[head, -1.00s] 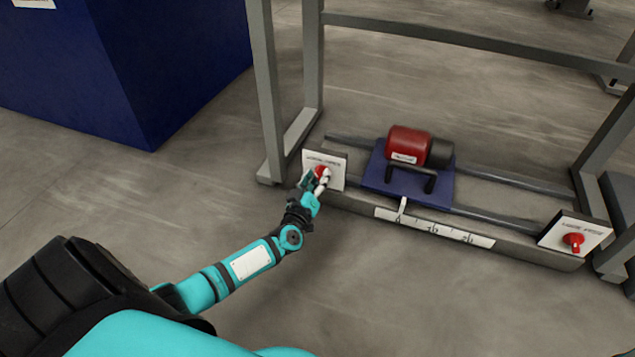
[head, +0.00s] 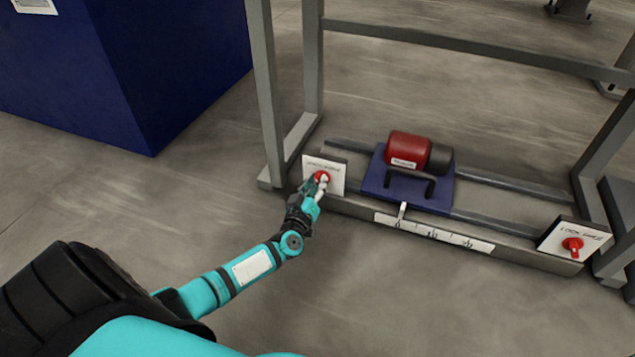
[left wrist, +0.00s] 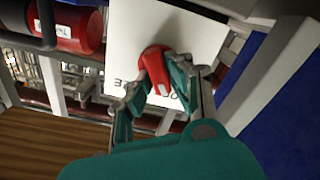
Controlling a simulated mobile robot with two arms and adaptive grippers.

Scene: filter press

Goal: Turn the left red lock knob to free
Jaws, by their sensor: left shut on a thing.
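The left red lock knob (head: 321,177) sits on a white label plate (head: 337,170) at the left end of the rail frame. My left gripper (head: 318,184) is at this knob and shut on it, partly covering it. In the left wrist view the knob (left wrist: 155,68) shows between the fingers of my left gripper (left wrist: 158,88), in front of the white plate (left wrist: 195,30). The fingers hide part of the plate's lettering. A second red knob (head: 573,244) is on a white plate at the right end. My right gripper is not in view.
A blue carriage (head: 432,196) with a red and black cylinder (head: 408,148) and a black handle rides on the rails, behind a scale strip (head: 436,232). Grey frame posts (head: 265,90) stand close behind the left knob. A blue cabinet (head: 165,70) stands at the back left. The front floor is clear.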

